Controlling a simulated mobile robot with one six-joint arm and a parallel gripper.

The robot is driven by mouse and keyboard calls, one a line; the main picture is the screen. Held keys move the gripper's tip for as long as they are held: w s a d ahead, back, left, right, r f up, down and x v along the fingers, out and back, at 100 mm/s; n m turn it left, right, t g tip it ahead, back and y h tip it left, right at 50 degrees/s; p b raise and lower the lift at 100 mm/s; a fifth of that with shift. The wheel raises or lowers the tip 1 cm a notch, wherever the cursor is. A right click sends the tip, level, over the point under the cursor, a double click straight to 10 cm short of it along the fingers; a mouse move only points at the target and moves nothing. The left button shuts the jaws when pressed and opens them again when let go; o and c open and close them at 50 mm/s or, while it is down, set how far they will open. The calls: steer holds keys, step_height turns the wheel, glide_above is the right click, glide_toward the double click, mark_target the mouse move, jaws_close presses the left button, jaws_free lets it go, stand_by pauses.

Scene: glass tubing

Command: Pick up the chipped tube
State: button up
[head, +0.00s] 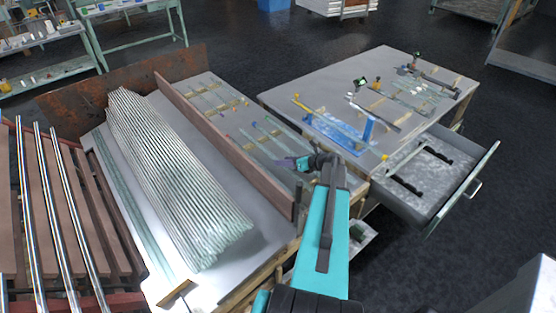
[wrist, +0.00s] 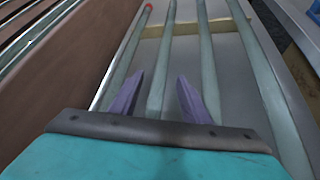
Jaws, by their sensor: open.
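My gripper (wrist: 160,76) has two purple fingers, spread apart with nothing gripped. In the wrist view, a pale green glass tube (wrist: 163,65) runs between the fingertips, its near end lying between the fingers. A red-ended tube (wrist: 133,38) lies to its left, and two more tubes (wrist: 209,62) (wrist: 262,70) lie to its right. I cannot make out a chip on any of them. In the head view, my gripper (head: 288,162) is low over the near end of a narrow tray (head: 240,122) of tubes; the tubes right by it are partly hidden.
A brown board (head: 215,135) walls the tray's left side; it stands close left in the wrist view (wrist: 75,70). A large stack of tubes (head: 165,165) lies beyond it. A workbench (head: 310,85) with blue fixtures stands right, its drawer (head: 430,175) pulled out. A wooden strip (wrist: 190,28) crosses under the tubes.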

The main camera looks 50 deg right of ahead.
steer(key=shift+p+x, duration=0.3)
steer(key=shift+x, duration=0.8)
steer(key=shift+c, duration=0.3)
jaws_close()
